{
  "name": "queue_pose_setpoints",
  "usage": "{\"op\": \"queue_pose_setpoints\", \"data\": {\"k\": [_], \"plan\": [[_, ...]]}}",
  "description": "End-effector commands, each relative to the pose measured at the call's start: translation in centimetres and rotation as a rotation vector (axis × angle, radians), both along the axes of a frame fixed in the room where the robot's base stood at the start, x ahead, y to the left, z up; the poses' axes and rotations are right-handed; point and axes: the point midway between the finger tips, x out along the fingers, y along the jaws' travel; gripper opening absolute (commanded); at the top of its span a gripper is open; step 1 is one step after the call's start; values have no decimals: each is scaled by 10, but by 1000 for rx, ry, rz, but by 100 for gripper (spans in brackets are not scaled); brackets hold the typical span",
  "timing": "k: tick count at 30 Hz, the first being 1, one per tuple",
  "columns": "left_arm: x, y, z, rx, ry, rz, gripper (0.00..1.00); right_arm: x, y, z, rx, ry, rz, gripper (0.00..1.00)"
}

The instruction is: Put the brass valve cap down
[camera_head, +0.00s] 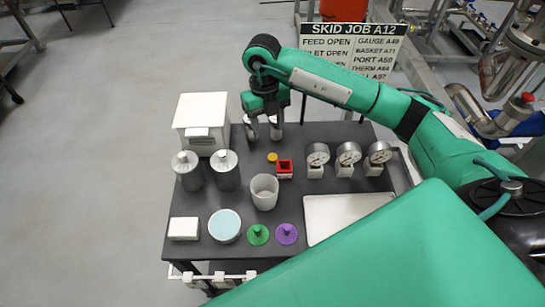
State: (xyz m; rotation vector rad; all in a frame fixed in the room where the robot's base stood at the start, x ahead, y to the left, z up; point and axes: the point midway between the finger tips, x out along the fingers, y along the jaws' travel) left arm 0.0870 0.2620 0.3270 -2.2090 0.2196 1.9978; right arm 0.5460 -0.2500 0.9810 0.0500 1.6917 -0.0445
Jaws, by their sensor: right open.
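The brass valve cap (272,157) is a small yellow disc on the dark table top, just left of a red square block (284,168). My right gripper (264,132) is over the back of the table, with its fingers pointing down and spread apart. It looks empty. In the picture it is just above the cap and apart from it. How high the fingertips are over the table is hard to tell. My left gripper is not in view.
Three gauges (348,154) stand right of the cap. A white cup (264,191) and two grey canisters (225,170) are nearby. A white box (201,122) is at the back left. A white tray (345,211) lies at the front right.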

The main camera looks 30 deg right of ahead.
Motion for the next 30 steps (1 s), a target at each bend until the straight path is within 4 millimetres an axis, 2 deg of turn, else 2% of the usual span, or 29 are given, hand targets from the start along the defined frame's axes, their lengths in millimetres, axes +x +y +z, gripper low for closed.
{"op": "queue_pose_setpoints", "data": {"k": [3,7,14,20,24,30], "plan": [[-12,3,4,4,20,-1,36,-4,0,-24,-1,4,-1,52],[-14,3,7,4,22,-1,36,-6,0,-44,0,2,0,52],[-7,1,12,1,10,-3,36,-7,-1,-60,-1,1,0,52],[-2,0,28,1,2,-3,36,-11,-7,-86,-2,5,0,52],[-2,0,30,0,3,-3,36,-12,-6,-103,-1,2,2,52],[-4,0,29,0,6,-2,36,-12,-6,-108,-1,-1,2,52]]}}
